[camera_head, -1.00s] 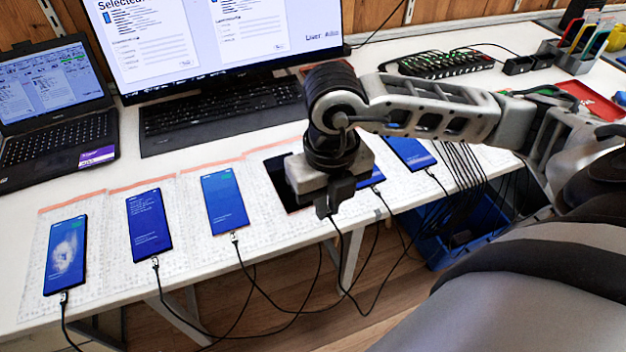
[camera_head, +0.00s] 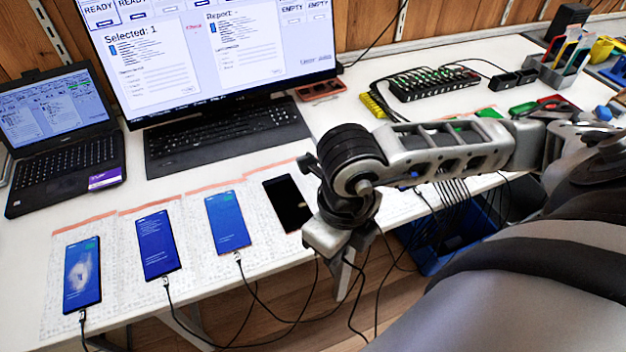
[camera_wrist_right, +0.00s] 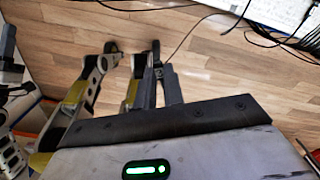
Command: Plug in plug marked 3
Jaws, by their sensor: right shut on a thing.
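My right gripper (camera_head: 343,262) is beyond the front table edge, right of and nearer than a black-screened phone (camera_head: 288,203). In the right wrist view its fingers (camera_wrist_right: 158,78) are shut on a small dark cable plug (camera_wrist_right: 158,66), with a thin cable running up from it over the floor. The plug's marking is not readable. Three blue-lit phones, the left one (camera_head: 82,273), the middle one (camera_head: 158,244) and the right one (camera_head: 228,222), each have a cable at the lower end. No cable shows at the black-screened phone's visible part. My left gripper is not in view.
A keyboard (camera_head: 228,133) and monitor (camera_head: 205,50) stand behind the phones, with a laptop (camera_head: 62,140) at left. A charging hub (camera_head: 432,84) with cables lies at back right. Several cables hang over the front edge near a blue crate (camera_head: 432,262).

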